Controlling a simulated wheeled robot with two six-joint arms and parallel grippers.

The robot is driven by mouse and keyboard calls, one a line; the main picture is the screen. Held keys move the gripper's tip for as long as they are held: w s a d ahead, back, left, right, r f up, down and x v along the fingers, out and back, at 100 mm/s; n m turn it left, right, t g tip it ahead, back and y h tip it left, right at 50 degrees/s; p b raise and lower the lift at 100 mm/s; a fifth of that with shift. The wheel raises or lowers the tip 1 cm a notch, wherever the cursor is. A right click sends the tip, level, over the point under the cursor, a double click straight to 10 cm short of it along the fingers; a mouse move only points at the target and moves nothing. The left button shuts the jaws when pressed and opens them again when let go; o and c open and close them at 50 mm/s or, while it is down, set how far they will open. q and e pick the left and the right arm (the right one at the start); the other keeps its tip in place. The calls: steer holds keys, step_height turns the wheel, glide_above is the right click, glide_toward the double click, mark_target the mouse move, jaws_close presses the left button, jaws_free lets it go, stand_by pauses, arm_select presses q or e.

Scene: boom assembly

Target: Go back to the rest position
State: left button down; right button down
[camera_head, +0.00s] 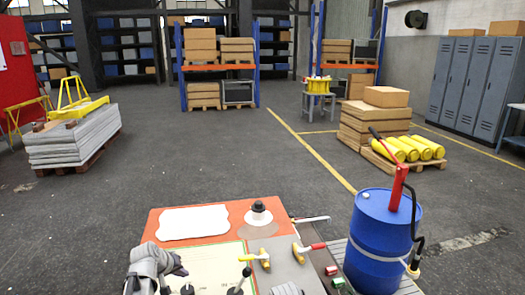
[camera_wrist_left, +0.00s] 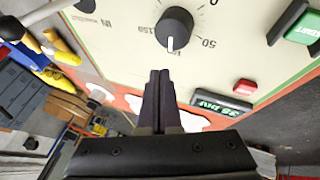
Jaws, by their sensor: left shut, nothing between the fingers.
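My left gripper (camera_head: 179,269) reaches in at the bottom left of the head view, over the left side of a cream control panel (camera_head: 215,258). In the left wrist view its two dark fingers (camera_wrist_left: 160,75) are pressed together with nothing between them. The fingertips show just below a black dial knob (camera_wrist_left: 175,28) on the panel; I cannot tell how large the gap is.
A blue drum (camera_head: 375,245) with a red pump stands at the right. Open floor (camera_head: 220,150) lies beyond the bench.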

arm_select(q)
steer(key=s+d+r+m+g+y+p, duration=0.2)
steer(key=s+d+m+g+p, duration=0.3)
steer(key=s+d, duration=1.7)
steer(key=s+m+g+y, duration=0.1)
steer(key=m, duration=0.2)
steer(key=shift+d+g+y, duration=0.2)
steer(key=shift+g+y, duration=0.1)
